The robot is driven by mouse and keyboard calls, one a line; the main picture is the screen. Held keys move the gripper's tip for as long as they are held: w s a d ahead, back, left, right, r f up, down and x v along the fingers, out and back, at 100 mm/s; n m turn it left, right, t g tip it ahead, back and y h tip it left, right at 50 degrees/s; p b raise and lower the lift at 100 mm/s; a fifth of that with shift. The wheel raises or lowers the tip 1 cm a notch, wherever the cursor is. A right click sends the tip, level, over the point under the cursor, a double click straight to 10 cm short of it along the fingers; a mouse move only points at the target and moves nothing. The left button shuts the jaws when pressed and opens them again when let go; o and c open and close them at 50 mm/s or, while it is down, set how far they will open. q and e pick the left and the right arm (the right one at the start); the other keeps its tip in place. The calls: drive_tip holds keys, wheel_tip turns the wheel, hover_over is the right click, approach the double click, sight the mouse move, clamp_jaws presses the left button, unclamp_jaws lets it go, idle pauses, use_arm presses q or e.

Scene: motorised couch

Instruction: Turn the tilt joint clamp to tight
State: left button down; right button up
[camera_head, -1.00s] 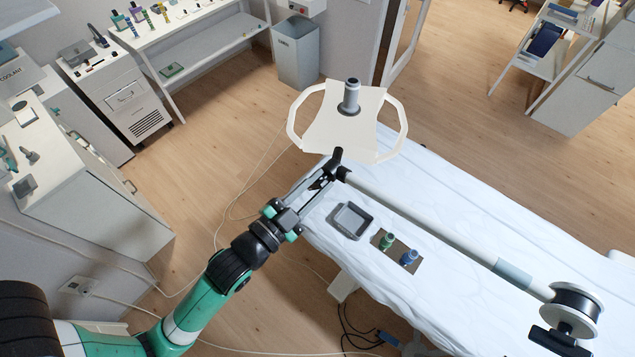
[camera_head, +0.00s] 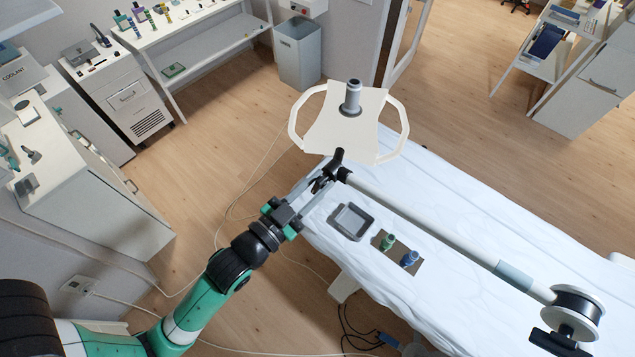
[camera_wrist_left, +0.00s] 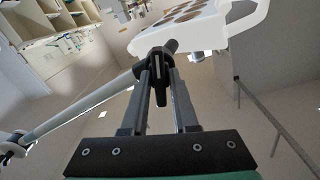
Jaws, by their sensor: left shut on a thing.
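The tilt joint clamp (camera_wrist_left: 159,86) is a dark lever at the dark joint between the long white arm (camera_head: 430,230) and the cream, two-handled plate (camera_head: 345,125). My left gripper (camera_head: 325,183) comes in from the lower left in the head view. In the left wrist view its two grey fingers (camera_wrist_left: 159,82) are shut on the dark lever, one on each side. In the head view the fingertips partly hide the lever just below the joint. My right gripper is in neither view.
The couch (camera_head: 460,200) with a white sheet lies under the arm. On it are a grey tray (camera_head: 351,221), a green bottle (camera_head: 388,241) and a blue bottle (camera_head: 410,258). A dark-knobbed drum joint (camera_head: 577,306) ends the arm at lower right.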

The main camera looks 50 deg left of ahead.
use_arm(q)
drive_tip(key=c, duration=0.7)
unclamp_jaws()
drive_tip(key=s, duration=0.2)
drive_tip(key=s+b, duration=0.1)
drive_tip(key=s, duration=0.1)
drive_tip(key=s+d, duration=0.1)
drive_tip(key=shift+s+f, duration=0.25)
drive_tip(key=shift+s, duration=0.15)
approach(315, 189)
drive_tip(key=shift+s+r+p, duration=0.15)
drive_tip(key=shift+s+p, duration=0.3)
